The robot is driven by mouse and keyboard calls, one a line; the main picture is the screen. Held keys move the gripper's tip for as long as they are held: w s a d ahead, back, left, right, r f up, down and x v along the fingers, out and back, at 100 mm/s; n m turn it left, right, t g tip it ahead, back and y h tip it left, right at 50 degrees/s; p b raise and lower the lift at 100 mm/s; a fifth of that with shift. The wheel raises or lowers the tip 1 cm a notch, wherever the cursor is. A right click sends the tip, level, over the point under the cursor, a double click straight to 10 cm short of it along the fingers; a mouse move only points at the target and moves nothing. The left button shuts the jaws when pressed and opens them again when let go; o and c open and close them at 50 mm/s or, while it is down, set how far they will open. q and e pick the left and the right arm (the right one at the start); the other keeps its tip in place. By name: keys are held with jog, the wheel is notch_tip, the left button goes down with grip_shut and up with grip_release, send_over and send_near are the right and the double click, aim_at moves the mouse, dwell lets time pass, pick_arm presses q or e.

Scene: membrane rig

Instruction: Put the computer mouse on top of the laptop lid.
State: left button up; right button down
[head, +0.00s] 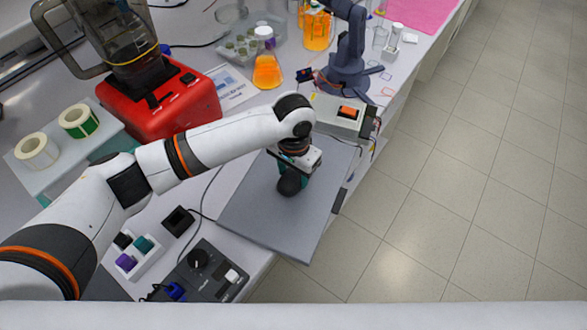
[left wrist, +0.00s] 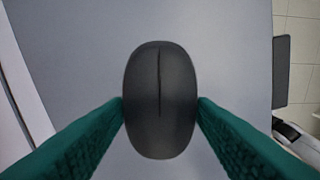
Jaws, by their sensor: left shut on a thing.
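The computer mouse (left wrist: 160,100) is black and oval, and my left gripper (left wrist: 161,112) is shut on it with a green finger on each side. In the head view the mouse (head: 289,184) shows below my left gripper (head: 292,168), over the closed grey laptop lid (head: 268,222). The lid (left wrist: 85,60) also fills most of the left wrist view beneath the mouse. I cannot tell whether the mouse touches the lid or is held just above it. My right gripper is not in view.
A red blender base (head: 165,105) and tape rolls (head: 78,120) stand left. A control box with a knob (head: 205,270) lies near the lid's lower left. A small blue-grey robot arm (head: 349,60) and an orange flask (head: 267,70) stand behind. The table edge is close on the right.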

aim_at(294, 174)
pick_arm(q)
jog(key=o, duration=0.5)
jog(key=shift+f, duration=0.15)
jog(key=o, duration=0.5)
notch_tip(294, 174, up, 12)
jog(key=b, duration=0.2)
jog(key=shift+b, duration=0.3)
